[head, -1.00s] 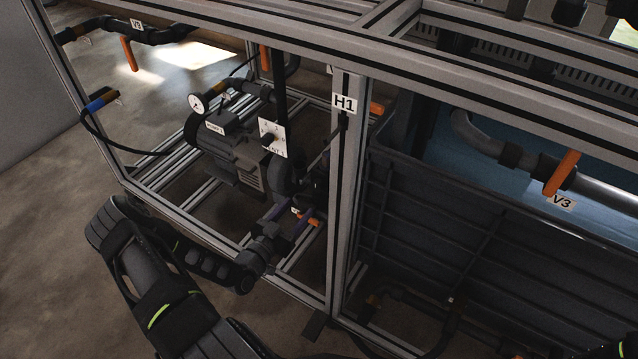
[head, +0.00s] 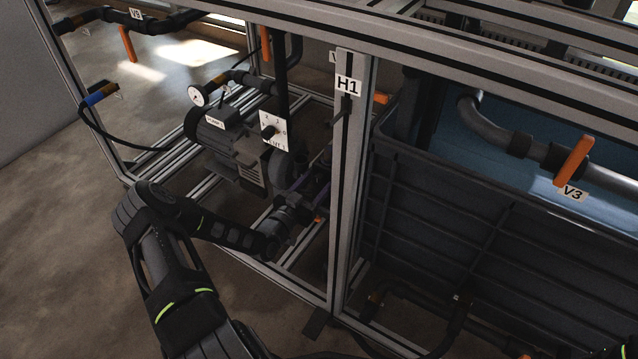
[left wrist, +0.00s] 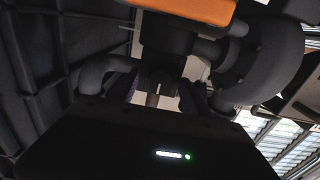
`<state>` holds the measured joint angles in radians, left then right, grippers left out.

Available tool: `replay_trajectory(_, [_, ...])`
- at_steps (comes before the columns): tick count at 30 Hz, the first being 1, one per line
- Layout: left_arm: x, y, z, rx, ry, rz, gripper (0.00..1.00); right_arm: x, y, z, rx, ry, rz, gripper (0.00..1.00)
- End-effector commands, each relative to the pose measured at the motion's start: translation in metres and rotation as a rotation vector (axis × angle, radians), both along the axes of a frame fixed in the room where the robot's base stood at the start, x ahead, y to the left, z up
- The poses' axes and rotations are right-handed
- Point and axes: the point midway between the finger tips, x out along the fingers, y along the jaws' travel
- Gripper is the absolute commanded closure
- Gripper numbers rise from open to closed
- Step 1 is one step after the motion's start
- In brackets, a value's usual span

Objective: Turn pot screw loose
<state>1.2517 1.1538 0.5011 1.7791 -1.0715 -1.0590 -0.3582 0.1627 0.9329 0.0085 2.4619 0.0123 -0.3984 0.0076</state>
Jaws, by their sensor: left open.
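My left gripper (head: 313,187) reaches into the frame beside the pump (head: 232,150), its purple fingers low and to the right of it. In the left wrist view the fingers (left wrist: 158,92) stand apart, one on each side of a small dark fitting with a short stub (left wrist: 152,99), which may be the pot screw. I cannot tell whether either finger touches it. In the head view the gripper and the post hide this spot. My right gripper is not in view.
The frame post marked H1 (head: 347,190) stands just right of my left gripper. An orange handle (left wrist: 195,10) and dark pipes crowd the wrist view. A dark tank (head: 480,215) and valve V3 (head: 573,160) are at the right. Open floor (head: 60,230) lies at the left.

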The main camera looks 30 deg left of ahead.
Motion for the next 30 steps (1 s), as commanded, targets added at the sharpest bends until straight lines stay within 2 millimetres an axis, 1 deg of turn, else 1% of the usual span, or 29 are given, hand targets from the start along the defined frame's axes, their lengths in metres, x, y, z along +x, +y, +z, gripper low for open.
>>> replay_trajectory(5, [0.0061, 0.0003, 0.0003, 0.001, 0.0, 0.0, 0.44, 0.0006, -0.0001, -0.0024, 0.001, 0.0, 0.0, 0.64])
replay_trajectory(22, [0.0058, 0.0, 0.0003, -0.001, 0.0, 0.0, 0.44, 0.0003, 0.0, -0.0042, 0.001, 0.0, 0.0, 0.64])
replay_trajectory(30, [0.0059, 0.0001, 0.0003, 0.0, 0.0, 0.0, 0.66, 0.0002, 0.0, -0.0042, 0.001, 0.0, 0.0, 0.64])
